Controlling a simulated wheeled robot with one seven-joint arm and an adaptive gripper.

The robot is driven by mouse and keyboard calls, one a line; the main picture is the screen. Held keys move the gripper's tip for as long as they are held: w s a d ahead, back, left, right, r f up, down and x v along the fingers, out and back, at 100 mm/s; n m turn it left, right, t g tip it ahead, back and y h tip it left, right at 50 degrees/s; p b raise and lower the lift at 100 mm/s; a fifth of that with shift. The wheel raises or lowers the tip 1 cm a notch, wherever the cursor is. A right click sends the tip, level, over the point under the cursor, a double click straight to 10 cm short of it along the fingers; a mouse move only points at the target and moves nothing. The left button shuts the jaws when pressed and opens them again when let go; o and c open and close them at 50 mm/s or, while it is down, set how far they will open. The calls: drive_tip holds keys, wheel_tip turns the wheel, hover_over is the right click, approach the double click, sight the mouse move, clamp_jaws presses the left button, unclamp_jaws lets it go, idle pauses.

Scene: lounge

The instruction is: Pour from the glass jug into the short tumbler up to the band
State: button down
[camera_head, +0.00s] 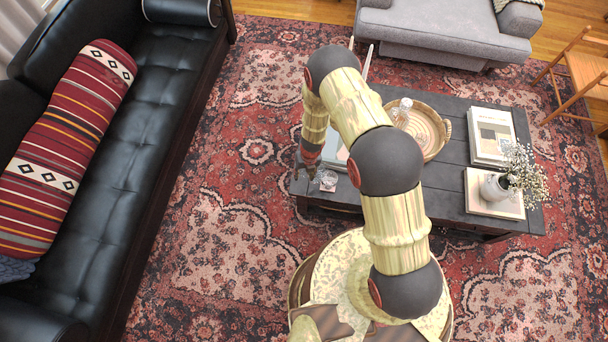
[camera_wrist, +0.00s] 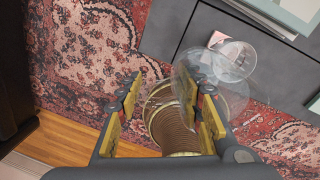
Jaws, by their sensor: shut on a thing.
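My gripper (camera_wrist: 168,105) is shut on a clear glass vessel, apparently the glass jug (camera_wrist: 222,92), whose transparent wall shows by the right finger in the wrist view. Its exact grip point and liquid level are hard to make out. Just beyond it, partly overlapped, a round clear glass, apparently the short tumbler (camera_wrist: 238,56), stands on the dark table near its edge. In the head view my gripper (camera_head: 308,168) hangs at the table's near left corner, with clear glass (camera_head: 328,181) beside it. The band and the tumbler's contents cannot be made out.
The dark coffee table (camera_head: 447,190) bears a round wicker tray (camera_head: 434,146) with a glass item (camera_head: 402,106), books (camera_head: 492,133) and a vase of flowers (camera_head: 494,187). A black sofa (camera_head: 140,130) stands left. Patterned rug lies between sofa and table.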

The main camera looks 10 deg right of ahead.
drive_tip(key=shift+a+r+b, duration=0.1)
drive_tip(key=shift+r+b, duration=0.05)
drive_tip(key=shift+b, duration=1.35)
drive_tip(key=shift+a+r+y+b, duration=0.15)
drive_tip(key=shift+r+y+b, duration=0.55)
drive_tip(key=shift+b, duration=1.3)
drive_tip(key=shift+s+f+y+b, duration=0.1)
drive_tip(key=shift+f+y+b, duration=0.3)
drive_tip(key=shift+f+b, duration=0.3)
drive_tip(key=shift+r, duration=0.15)
idle(0.6)
drive_tip(key=shift+r, duration=0.35)
idle(1.2)
drive_tip(key=shift+f+y+b, duration=0.3)
drive_tip(key=shift+f+b, duration=0.85)
drive_tip(key=shift+a, duration=0.1)
